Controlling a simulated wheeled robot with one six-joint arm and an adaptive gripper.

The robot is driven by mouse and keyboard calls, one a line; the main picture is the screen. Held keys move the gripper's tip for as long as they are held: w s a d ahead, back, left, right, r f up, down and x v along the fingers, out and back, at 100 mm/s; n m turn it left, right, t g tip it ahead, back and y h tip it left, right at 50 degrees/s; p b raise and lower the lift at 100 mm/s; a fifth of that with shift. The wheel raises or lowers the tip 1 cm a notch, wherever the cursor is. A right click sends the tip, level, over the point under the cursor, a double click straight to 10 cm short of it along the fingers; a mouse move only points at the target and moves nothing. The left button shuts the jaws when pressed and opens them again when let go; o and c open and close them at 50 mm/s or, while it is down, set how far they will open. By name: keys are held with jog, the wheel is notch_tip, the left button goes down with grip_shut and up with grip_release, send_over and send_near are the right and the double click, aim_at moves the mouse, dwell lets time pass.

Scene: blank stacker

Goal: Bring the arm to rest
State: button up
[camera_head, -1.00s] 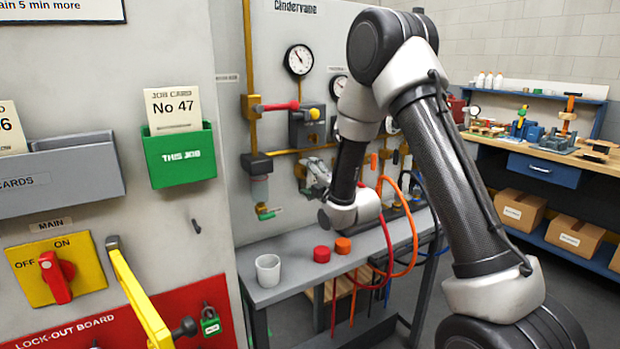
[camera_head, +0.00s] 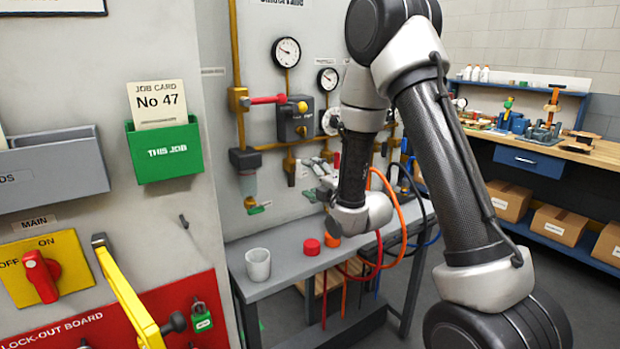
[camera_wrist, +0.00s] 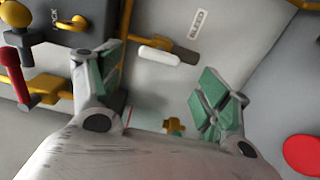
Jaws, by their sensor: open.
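My arm is folded in an upright bend in the head view, with its wrist hanging in front of the wall panel above the grey bench. My gripper (camera_head: 318,178) is small there and partly hidden by the wrist. In the wrist view my gripper (camera_wrist: 165,80) has its two green-padded fingers spread wide, with nothing between them. Behind the fingers lie the grey panel, a white-tipped fitting (camera_wrist: 160,55) and a "BLEED" label (camera_wrist: 195,25). I cannot tell how far the fingers are from the panel.
The bench (camera_head: 290,285) holds a white cup (camera_head: 257,265), a red cap (camera_head: 312,246) and an orange cap. Hoses (camera_head: 402,225) loop beside my wrist. Pipes, gauges (camera_head: 287,52) and a valve block (camera_head: 295,118) are close behind. A yellow handle (camera_head: 125,300) juts out front left.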

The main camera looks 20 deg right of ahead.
jog(key=s+d+f+m+g+h, duration=0.1)
jog(key=s+f+m+g, duration=0.1)
jog(key=f, duration=0.2)
jog(key=s+d+f+m+g+h, duration=0.1)
jog(key=s+f+m+g, duration=0.1)
jog(key=f, duration=0.3)
jog(key=s+d+f+m+g+h, duration=0.1)
jog(key=s+f+m+g, duration=0.1)
jog(key=f+m+g, duration=0.2)
jog(key=shift+f, duration=0.7)
jog(key=s+d+r+m+g+h, duration=0.1)
jog(key=s+d+r+m+g, duration=0.25)
jog(key=s, duration=0.45)
jog(key=s+d+r+m+g+h, duration=0.1)
jog(key=s+d+r+m+g, duration=0.15)
jog(key=s+m, duration=0.35)
jog(key=s+d+r+m, duration=0.2)
jog(key=s+r, duration=0.6)
jog(key=s, duration=0.1)
jog(key=s+d+r+m+t, duration=0.1)
jog(key=s+d+r+m, duration=0.1)
jog(key=s+r, duration=0.6)
jog(key=shift+s+r+h, duration=0.3)
jog(key=shift+s+r, duration=0.05)
jog(key=shift+r, duration=0.45)
